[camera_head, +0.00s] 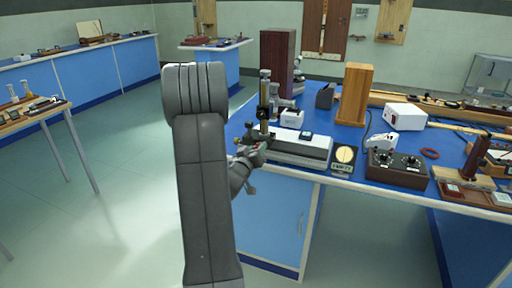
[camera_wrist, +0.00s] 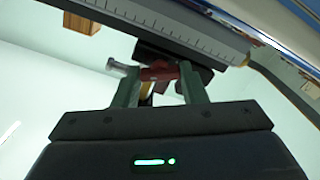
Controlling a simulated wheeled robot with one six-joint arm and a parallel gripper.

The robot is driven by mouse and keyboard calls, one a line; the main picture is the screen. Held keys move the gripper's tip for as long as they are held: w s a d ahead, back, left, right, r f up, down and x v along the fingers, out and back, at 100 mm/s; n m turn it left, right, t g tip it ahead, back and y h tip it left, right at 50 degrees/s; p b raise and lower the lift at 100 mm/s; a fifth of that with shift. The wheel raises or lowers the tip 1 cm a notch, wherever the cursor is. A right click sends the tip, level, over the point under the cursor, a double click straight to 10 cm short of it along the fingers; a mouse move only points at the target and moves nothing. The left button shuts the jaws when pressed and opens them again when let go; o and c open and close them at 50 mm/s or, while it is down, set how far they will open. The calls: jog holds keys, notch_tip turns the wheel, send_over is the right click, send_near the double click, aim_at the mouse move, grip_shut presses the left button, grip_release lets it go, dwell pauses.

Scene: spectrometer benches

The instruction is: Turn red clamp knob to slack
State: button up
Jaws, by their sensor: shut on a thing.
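The red clamp knob (camera_wrist: 158,71) shows in the wrist view between the two greenish fingers of my gripper (camera_wrist: 160,82), under a dark block on a bar with a ruled scale (camera_wrist: 175,28). The fingers are shut on the knob. A pale metal pin (camera_wrist: 119,67) sticks out to the left beside it. In the head view my gripper (camera_head: 252,153) is at the left end of a grey and white bench instrument (camera_head: 300,148), near the foot of an upright brass-coloured tube (camera_head: 264,92). The knob is too small to make out clearly there.
The blue bench top carries a dark control box (camera_head: 397,169), a dial meter (camera_head: 344,158), a wooden block (camera_head: 355,92) and a white box (camera_head: 404,116) close to the instrument. Open floor (camera_head: 120,165) lies to the left, with a side table (camera_head: 35,118) beyond.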

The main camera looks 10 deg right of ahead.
jog(key=n+p, duration=0.2)
jog(key=n, duration=0.4)
jog(key=shift+r+p, duration=0.1)
jog(key=shift+p, duration=0.3)
jog(key=n+p, duration=0.2)
jog(key=n, duration=0.4)
jog(key=shift+n, duration=0.3)
jog(key=o, duration=1)
jog(key=v, duration=1.3)
jog(key=shift+s+a+b, duration=0.25)
jog(key=shift+s+b, duration=0.1)
jog(key=shift+b, duration=0.1)
